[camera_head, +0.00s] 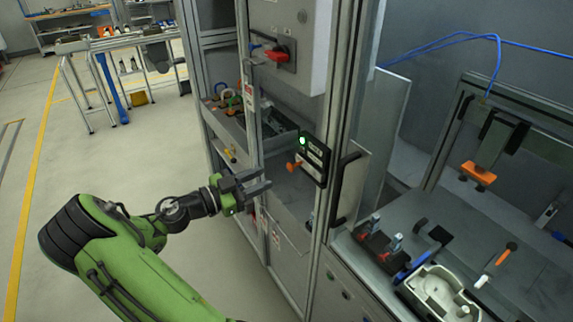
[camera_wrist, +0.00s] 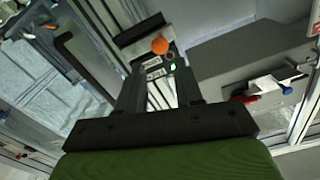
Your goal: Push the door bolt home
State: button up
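The door bolt has an orange knob (camera_head: 292,168) that sticks out on the left of a black lock unit (camera_head: 314,160) on the door frame. A small green light is lit on the unit. In the wrist view the knob (camera_wrist: 160,45) shows as a round orange end beyond my fingers. My gripper (camera_head: 263,179) is to the left of the knob, apart from it and a little lower in the picture. Its two fingers are apart with nothing between them; the wrist view also shows the open fingers (camera_wrist: 160,80). How far the bolt is in cannot be told.
A black door handle (camera_head: 347,188) stands right of the lock unit. A grey cabinet with a red switch (camera_head: 277,56) and a shelf of padlocks (camera_head: 228,101) is behind. A fixture bench (camera_head: 480,235) is at right.

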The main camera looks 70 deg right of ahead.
aim_at(289, 168)
jog(key=p+x, duration=0.1)
jog(key=x, duration=0.8)
jog(key=shift+s+d, duration=0.2)
jog(key=shift+s, duration=0.05)
jog(key=shift+c, duration=0.3)
grip_shut()
